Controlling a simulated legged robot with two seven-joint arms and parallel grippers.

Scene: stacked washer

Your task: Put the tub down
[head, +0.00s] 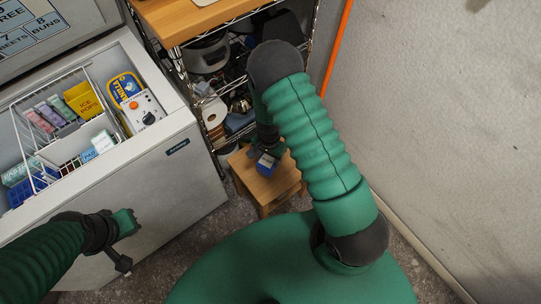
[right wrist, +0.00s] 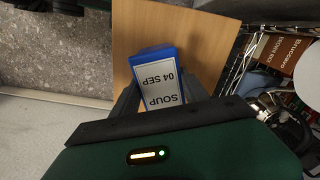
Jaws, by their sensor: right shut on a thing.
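The tub (right wrist: 160,80) is blue with a white label reading "SOUP 04 SEP". In the head view it is a small blue and white shape (head: 266,164) over the wooden stool (head: 270,187). My right gripper (head: 267,150) is shut on the tub, with a dark finger on each side in the right wrist view (right wrist: 155,92). The stool top (right wrist: 190,22) fills the space behind the tub; I cannot tell whether the tub touches it. My left gripper (head: 122,240) hangs empty in front of the freezer; its jaw opening is unclear.
An open chest freezer (head: 160,185) with a wire basket (head: 50,115) and several packages stands at left. A wire shelf rack (head: 215,110) with a paper roll and appliances stands behind the stool. A bare wall (head: 440,130) bounds the right side.

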